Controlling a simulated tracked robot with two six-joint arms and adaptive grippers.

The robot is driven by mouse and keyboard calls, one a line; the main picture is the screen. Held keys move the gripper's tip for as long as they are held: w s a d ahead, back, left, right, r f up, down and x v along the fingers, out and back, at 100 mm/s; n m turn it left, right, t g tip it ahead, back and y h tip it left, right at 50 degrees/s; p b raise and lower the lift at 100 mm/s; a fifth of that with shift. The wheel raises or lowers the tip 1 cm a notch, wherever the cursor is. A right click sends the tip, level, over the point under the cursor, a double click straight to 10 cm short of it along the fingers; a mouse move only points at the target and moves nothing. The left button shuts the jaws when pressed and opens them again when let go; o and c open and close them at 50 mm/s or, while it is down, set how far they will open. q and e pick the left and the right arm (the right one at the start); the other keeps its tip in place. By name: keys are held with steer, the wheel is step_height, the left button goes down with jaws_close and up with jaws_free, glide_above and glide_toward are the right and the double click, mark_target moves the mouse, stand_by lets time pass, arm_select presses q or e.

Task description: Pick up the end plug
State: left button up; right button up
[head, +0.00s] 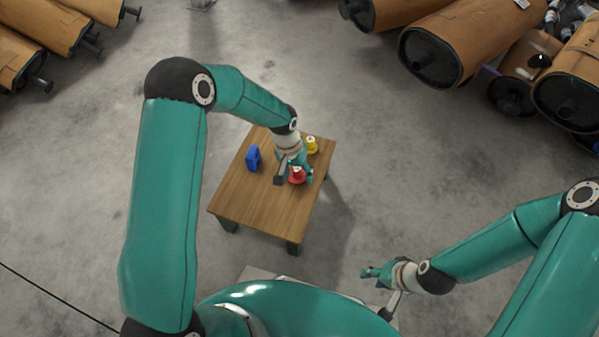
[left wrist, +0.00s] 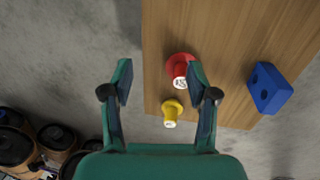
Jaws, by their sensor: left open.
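Two plug-like pieces stand on the small wooden table (head: 235,190): a red one (head: 297,176) and a yellow one (head: 312,145). I cannot tell for sure which is the end plug. My left gripper (head: 300,165) is over the table, close to the red piece and partly in front of it. In the left wrist view the left gripper (left wrist: 160,70) is open and empty. There the red piece (left wrist: 179,66) is beside the right finger, partly overlapped by it, and the yellow piece (left wrist: 171,111) lies between the fingers lower down. My right gripper (head: 374,273) is off the table; its jaws are too small to judge.
A blue block with two holes (head: 253,158) stands on the table's left part, also in the left wrist view (left wrist: 269,88). The table's front is clear. Large brown mufflers (head: 455,45) lie on the concrete floor at the back right, with others (head: 45,25) at the back left.

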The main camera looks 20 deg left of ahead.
arm_select(q)
step_height(320, 180, up, 6)
steer(key=y, duration=0.2)
glide_above(297, 171)
steer(key=f, duration=0.3)
steer(key=f+b, duration=0.1)
steer(key=f, duration=0.3)
steer(key=a+f+b, duration=0.1)
steer(key=f, duration=0.2)
steer(key=shift+w+f, duration=0.3)
steer(key=shift+f, duration=0.05)
steer(key=shift+w+d+f+b, duration=0.15)
steer(key=shift+f+b, duration=0.6)
steer(key=shift+f, duration=0.55)
steer(key=shift+w+d+f+b, duration=0.15)
steer(key=shift+f+b, duration=0.6)
steer(key=shift+f, duration=0.55)
steer(key=shift+s, duration=0.1)
steer(key=shift+c, duration=0.3)
jaws_close()
